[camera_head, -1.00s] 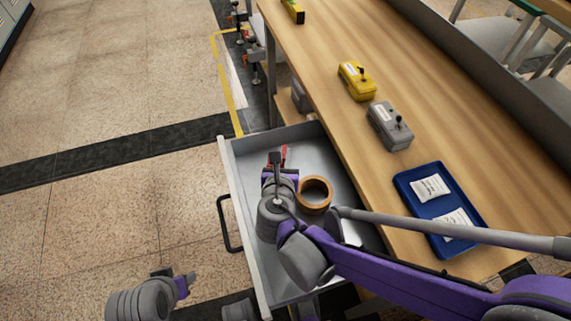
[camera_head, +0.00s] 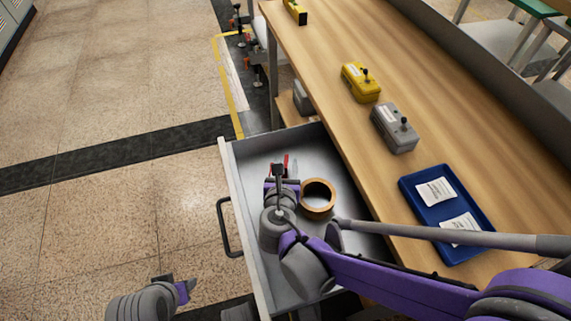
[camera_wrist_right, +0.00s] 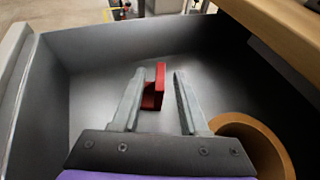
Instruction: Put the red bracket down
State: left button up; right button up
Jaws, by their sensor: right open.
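The red bracket (camera_wrist_right: 153,92) is inside the open grey drawer (camera_wrist_right: 58,85), apparently on its floor. In the right wrist view it lies between the two fingers of my right gripper (camera_wrist_right: 157,84), with a gap showing on each side. In the head view only a small red part of the bracket (camera_head: 286,161) shows past my right gripper (camera_head: 281,172), which hides the rest. The right gripper is open, low in the drawer. My left gripper (camera_head: 176,286) is over the floor at the lower left, outside the drawer, and its jaws are unclear.
A brown tape roll (camera_head: 318,195) lies right of the right gripper, close to it. The drawer (camera_head: 240,200) adjoins the wooden table (camera_head: 350,140), which carries a yellow box (camera_head: 360,83), a grey box (camera_head: 395,130) and a blue tray (camera_head: 468,243). Drawer floor beyond the bracket is clear.

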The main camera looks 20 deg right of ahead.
jog(key=shift+r, duration=0.1)
jog(key=shift+s+r, duration=0.15)
jog(key=shift+r, duration=0.05)
jog(key=p+v, duration=0.3)
jog(key=v, duration=0.8)
jog(key=shift+s+p, duration=0.35)
jog(key=shift+p, duration=0.05)
